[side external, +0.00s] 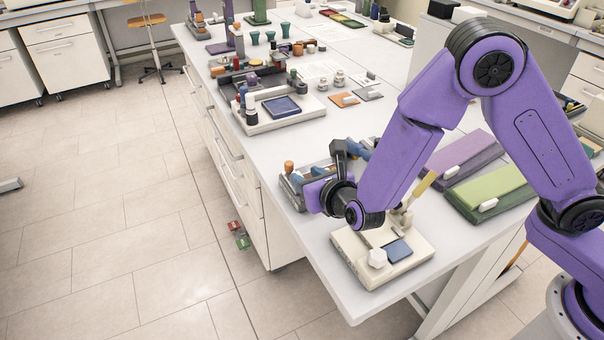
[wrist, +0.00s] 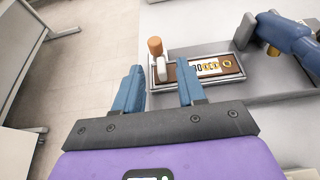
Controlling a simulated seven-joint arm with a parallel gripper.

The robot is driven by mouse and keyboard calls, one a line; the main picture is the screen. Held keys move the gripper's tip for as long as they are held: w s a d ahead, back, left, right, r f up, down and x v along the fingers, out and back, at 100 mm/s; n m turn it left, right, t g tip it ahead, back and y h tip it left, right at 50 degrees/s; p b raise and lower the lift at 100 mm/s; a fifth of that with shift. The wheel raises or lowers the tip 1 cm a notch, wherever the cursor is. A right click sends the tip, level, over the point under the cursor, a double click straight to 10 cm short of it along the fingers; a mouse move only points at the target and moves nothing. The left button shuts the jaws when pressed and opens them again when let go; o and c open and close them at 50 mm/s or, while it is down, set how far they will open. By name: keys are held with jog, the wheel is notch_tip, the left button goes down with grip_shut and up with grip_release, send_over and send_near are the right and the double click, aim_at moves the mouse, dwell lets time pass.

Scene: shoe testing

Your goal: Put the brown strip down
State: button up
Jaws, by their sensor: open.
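In the wrist view a brown strip (wrist: 181,72) lies flat inside a shallow grey metal-rimmed tray (wrist: 207,80), with a white label and several gold rings on it. A white block with an orange-brown knob (wrist: 155,46) stands at its left end. My gripper (wrist: 160,68) is open, its two blue fingers apart with nothing between them. The right fingertip is near the tray's front edge; I cannot tell its height above it. In the side view my gripper (side external: 322,172) is over the table edge by the grey fixture (side external: 291,187); the strip cannot be made out there.
A blue clamp-like part (wrist: 280,32) stands right of the strip. A cream fixture with a blue pad (side external: 398,250) sits near the table's front corner. Purple (side external: 458,152) and green (side external: 492,178) boards lie to the right. Floor shows left of the table edge.

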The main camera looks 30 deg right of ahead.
jog(key=v, duration=0.8)
jog(key=d+r+m+g+h, duration=0.1)
jog(key=d+r+m+g, duration=0.1)
jog(key=d+m, duration=0.2)
jog(key=w+d+r+m+g+h, duration=0.1)
jog(key=d+r+m+g+h, duration=0.1)
jog(key=d+m, duration=0.3)
jog(key=w+d+r+m+g+h, duration=0.1)
jog(key=d+r+m, duration=0.2)
jog(key=d+m, duration=0.1)
jog(key=shift+w+d+m+g+h, duration=0.2)
jog(key=shift+d+m+g+h, duration=0.15)
jog(key=shift+m, duration=0.45)
jog(key=s+d+m+g+y, duration=0.2)
jog(key=s+d+m+g, duration=0.1)
jog(key=s, duration=1)
jog(key=s+d+f+m+g+y, duration=0.1)
jog(key=s+d+m+g+y, duration=0.2)
jog(key=s, duration=1.1)
jog(key=d+m+g, duration=0.1)
jog(key=m, duration=0.1)
jog(key=shift+d+f+m+g, duration=0.25)
jog(key=shift+d+m+g, duration=0.05)
jog(key=shift+m+g, duration=0.1)
